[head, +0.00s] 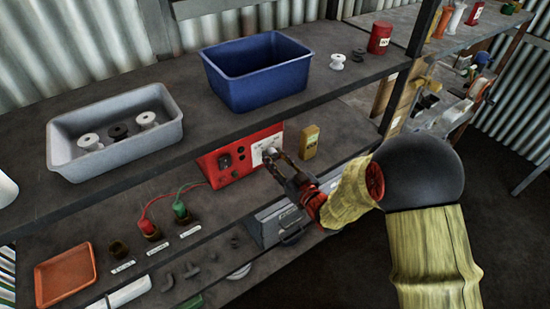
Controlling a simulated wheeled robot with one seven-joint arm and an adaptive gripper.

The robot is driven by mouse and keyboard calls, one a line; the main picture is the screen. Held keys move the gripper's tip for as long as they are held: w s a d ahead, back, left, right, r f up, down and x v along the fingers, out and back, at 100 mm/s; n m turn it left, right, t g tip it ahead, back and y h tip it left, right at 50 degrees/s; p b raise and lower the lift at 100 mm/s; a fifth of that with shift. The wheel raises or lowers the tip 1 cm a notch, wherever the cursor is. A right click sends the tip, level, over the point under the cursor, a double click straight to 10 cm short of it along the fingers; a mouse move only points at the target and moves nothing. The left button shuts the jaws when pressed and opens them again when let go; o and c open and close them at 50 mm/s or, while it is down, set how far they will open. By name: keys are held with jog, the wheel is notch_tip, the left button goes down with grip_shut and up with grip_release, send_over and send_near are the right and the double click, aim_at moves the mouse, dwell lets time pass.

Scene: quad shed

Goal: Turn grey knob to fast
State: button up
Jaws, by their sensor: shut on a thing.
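The red box (222,165) stands on the middle shelf, with dark controls on the left of its front and a pale label panel on the right. The grey knob (268,151) shows at this pale panel, partly hidden by my fingers. My gripper (273,157) reaches in from the right and is shut on the grey knob. The knob's exact pointing and the label's words are too small to read.
A blue bin (257,75) and a grey tray (115,130) with spools stand on the shelf above. A yellow block (309,142) stands just right of the red box. A grey case (275,222) sits below.

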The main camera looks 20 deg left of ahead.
jog(key=shift+m, duration=0.5)
jog(key=shift+c, duration=0.2)
jog(key=m, duration=0.3)
jog(key=shift+r+m, duration=0.1)
jog(key=shift+m, duration=0.3)
jog(key=m+p, duration=0.1)
jog(key=m, duration=0.3)
jog(key=shift+m, duration=0.3)
jog(key=m+p, duration=0.1)
jog(key=m, duration=0.4)
jog(key=shift+p, duration=0.35)
jog(key=shift+m+p, duration=0.5)
jog(key=shift+m, duration=1.2)
jog(key=o, duration=1.1)
jog(key=shift+o, duration=0.4)
